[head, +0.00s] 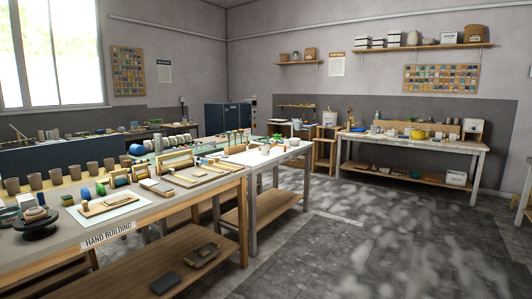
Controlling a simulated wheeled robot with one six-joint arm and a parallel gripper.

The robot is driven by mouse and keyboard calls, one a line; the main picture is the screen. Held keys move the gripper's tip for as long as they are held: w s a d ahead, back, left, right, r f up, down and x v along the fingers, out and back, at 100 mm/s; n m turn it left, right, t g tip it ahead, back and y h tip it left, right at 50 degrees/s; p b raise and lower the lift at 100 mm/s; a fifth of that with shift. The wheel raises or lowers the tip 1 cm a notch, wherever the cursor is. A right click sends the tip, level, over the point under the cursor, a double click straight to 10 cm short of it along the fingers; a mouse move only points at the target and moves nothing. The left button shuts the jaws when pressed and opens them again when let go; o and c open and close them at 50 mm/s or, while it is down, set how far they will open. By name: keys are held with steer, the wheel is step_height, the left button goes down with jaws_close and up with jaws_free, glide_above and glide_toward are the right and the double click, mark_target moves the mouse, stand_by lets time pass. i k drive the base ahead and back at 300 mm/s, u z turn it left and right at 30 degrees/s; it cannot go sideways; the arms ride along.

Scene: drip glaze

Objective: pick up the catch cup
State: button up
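I cannot tell which thing, if any, is the catch cup; the small items are too far away to make out. A row of brown cups (92,168) stands along the back of the near left table. A small pale cup-like thing (265,149) stands on the white-topped table beyond. A yellow tub (418,134) stands on the far right table among small pots. My gripper is not in view.
The hand building table (215,184) fills the left foreground, with boards and tools on top. The white-topped table (290,152) adjoins it. The far right table (400,143) stands against the wall. Open grey floor (370,235) lies at the centre and right.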

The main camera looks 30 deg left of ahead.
mark_target(265, 149)
steer(key=u, duration=0.1)
steer(key=i, duration=3.2)
steer(key=u, duration=0.8)
steer(key=i, duration=2.25)
steer(key=u, duration=0.6)
steer(key=i, duration=1.2)
steer(key=u, duration=0.1)
